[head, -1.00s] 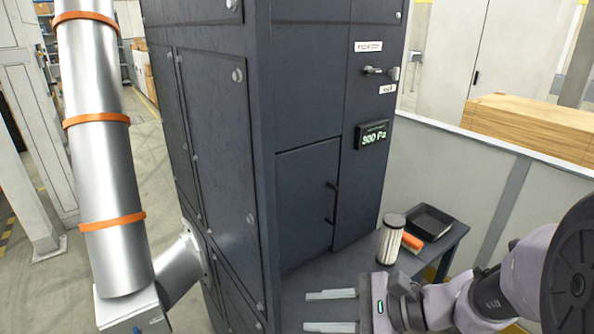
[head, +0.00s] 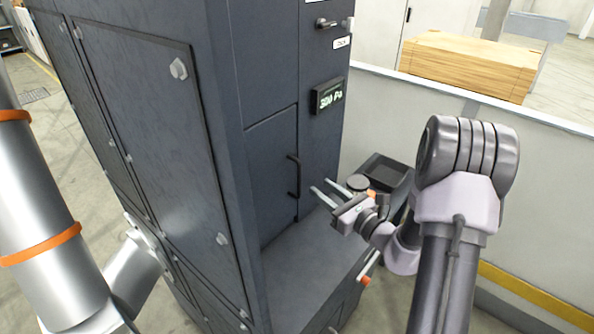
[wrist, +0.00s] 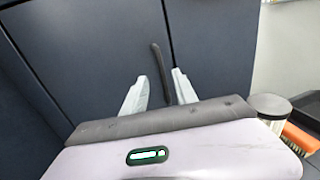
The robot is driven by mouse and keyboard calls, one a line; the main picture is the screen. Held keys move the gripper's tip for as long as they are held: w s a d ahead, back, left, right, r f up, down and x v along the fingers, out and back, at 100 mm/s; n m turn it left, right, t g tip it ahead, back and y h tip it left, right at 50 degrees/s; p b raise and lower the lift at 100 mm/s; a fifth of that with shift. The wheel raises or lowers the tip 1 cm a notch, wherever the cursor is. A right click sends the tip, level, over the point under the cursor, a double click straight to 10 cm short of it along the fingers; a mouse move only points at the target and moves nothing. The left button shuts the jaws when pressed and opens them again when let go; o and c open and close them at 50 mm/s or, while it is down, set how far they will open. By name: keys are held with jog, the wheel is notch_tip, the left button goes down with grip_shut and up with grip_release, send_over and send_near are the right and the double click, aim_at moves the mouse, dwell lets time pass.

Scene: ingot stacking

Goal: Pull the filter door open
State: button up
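The filter door (head: 271,182) is a dark blue-grey panel low on the front of the cabinet, and it looks shut. Its black bar handle (head: 294,176) stands upright near the door's right edge. My gripper (head: 325,190) is open, with its two pale fingers pointing at the door from the right, a little short of the handle. In the wrist view the handle (wrist: 161,72) lies between the open fingertips (wrist: 159,83), and its lower end is seen between the fingers. Nothing is visibly held.
A display reading 300 Pa (head: 328,96) sits above the door's right side. A dark shelf (head: 315,265) juts out below the door. A cylindrical filter (wrist: 270,106), an orange brush (wrist: 300,138) and a black tray (head: 388,169) are at the right. A pale partition wall (head: 560,190) stands behind.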

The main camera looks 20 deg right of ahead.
jog(key=b+x, duration=0.1)
jog(key=x, duration=0.9)
jog(key=shift+w+a, duration=0.1)
jog(key=shift+w, duration=0.1)
grip_shut()
dwell(0.8)
